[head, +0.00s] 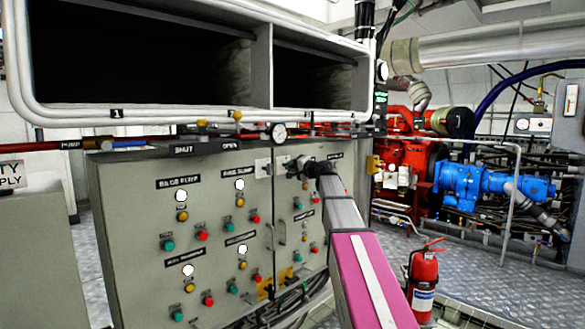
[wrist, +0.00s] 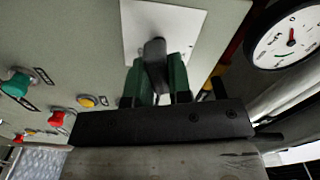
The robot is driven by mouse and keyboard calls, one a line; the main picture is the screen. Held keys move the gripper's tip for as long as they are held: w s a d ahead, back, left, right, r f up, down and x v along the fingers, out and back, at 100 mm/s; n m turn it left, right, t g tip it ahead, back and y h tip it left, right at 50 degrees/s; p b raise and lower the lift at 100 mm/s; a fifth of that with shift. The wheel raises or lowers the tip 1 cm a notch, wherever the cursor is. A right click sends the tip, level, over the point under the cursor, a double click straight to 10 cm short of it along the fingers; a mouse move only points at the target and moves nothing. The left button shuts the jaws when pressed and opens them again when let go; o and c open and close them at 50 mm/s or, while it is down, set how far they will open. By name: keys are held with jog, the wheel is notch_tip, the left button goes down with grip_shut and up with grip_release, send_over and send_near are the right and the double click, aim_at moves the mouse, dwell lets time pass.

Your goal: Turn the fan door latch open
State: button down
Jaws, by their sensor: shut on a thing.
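A dark latch handle (wrist: 155,52) stands out from a white plate (wrist: 165,22) in the wrist view. My gripper (wrist: 156,72) has its two green fingers on either side of this handle, closed on it. In the head view my gripper (head: 300,165) reaches the upper part of the grey control cabinet (head: 130,215), beside a white plate (head: 281,162). The handle itself is mostly hidden there by my gripper and arm. "SHUT" and "OPEN" labels (head: 205,148) show along the cabinet's top edge.
A round gauge (head: 278,131) is close to my gripper, also large in the wrist view (wrist: 287,38). Coloured buttons (head: 203,235) cover the cabinet front. An open duct frame (head: 200,115) overhangs it. A fire extinguisher (head: 423,285) stands on the right.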

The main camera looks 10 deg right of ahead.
jog(key=shift+m, duration=1.7)
jog(key=c, duration=1)
grip_release()
jog(key=shift+f, duration=0.1)
jog(key=shift+c, duration=0.2)
jog(key=v, duration=1)
jog(key=shift+s+d, duration=0.25)
jog(key=shift+s, duration=0.05)
jog(key=shift+s, duration=0.1)
